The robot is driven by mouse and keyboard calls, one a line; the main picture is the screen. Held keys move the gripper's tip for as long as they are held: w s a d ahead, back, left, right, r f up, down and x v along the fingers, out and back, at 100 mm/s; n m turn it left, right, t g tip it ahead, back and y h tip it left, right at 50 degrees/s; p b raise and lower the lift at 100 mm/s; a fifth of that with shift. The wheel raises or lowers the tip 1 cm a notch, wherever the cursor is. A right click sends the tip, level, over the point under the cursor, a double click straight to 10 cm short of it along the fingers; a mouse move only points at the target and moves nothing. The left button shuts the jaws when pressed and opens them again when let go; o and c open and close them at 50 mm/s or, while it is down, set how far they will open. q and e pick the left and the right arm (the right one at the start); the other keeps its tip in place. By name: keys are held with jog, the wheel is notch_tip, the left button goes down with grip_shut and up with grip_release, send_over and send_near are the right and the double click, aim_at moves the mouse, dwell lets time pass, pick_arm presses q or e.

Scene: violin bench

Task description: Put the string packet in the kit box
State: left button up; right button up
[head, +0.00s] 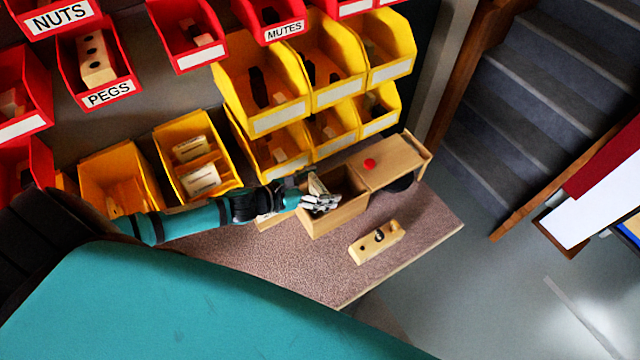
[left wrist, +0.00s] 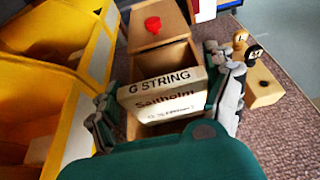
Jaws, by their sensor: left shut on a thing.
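The string packet (left wrist: 162,92) is a pale packet with "G STRING" printed on it. My left gripper (head: 318,203) is shut on it, with one finger at each side in the left wrist view. In the head view the packet (head: 317,186) shows small between the fingers, at the open compartment of the kit box (head: 345,219). The kit box is wooden, with a lid part (head: 388,158) bearing a red knob at its right end. How deep the packet sits relative to the rim I cannot tell. My right gripper is not in view.
Yellow bins (head: 270,122) stand close behind the box, and a bin with similar packets (head: 202,180) is at the left. Red bins hang above. The bench edge is at the front right.

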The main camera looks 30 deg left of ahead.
pick_arm(q)
jog(key=shift+f+b, duration=0.3)
jog(key=shift+f, duration=0.1)
jog(key=o, duration=0.8)
jog(key=shift+c, duration=0.2)
jog(key=shift+r, duration=0.15)
